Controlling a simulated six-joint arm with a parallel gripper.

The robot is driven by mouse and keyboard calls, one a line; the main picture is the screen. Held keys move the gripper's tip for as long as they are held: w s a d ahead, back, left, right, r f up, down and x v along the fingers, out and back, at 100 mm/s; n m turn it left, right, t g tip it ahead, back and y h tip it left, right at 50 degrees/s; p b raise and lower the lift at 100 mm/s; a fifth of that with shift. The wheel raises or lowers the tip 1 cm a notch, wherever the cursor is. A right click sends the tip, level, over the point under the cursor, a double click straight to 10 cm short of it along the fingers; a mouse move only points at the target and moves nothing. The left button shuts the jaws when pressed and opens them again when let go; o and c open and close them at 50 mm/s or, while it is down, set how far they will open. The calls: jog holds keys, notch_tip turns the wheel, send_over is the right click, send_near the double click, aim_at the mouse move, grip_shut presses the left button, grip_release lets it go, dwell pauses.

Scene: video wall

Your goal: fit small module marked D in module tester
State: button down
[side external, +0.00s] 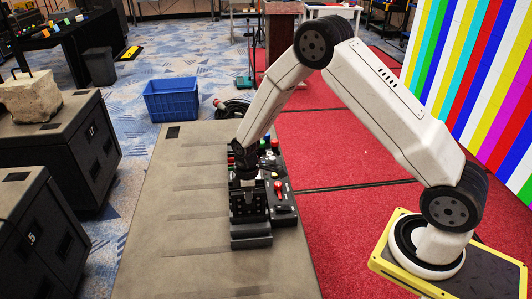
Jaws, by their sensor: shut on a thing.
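My gripper (246,181) points down over the black equipment in the middle of the grey bench top. It is shut on a small dark module, which is mostly hidden by the fingers and blends into the black parts below. No letter D is readable on it. A black slotted rack (249,209) stands directly under and in front of the gripper. To its right is a black panel (284,213) with a red handle (278,186) and several small coloured parts; I cannot tell which part is the module tester. Whether the module touches the rack is not clear.
The grey bench top (190,245) is bare to the left. A low black block (250,237) lies in front of the rack. A blue crate (171,99) stands on the floor beyond, and dark cases (58,145) stand at left.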

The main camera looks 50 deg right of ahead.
jog(key=shift+r, duration=0.15)
notch_tip(320, 180, up, 10)
jog(key=shift+f, duration=0.2)
jog(key=shift+w+d+r, duration=0.15)
jog(key=shift+w, duration=0.05)
jog(key=w+d, duration=0.8)
jog(key=shift+d+f, duration=0.1)
jog(key=shift+f, duration=2.45)
jog(key=shift+f, duration=0.15)
jog(key=shift+f, duration=2.85)
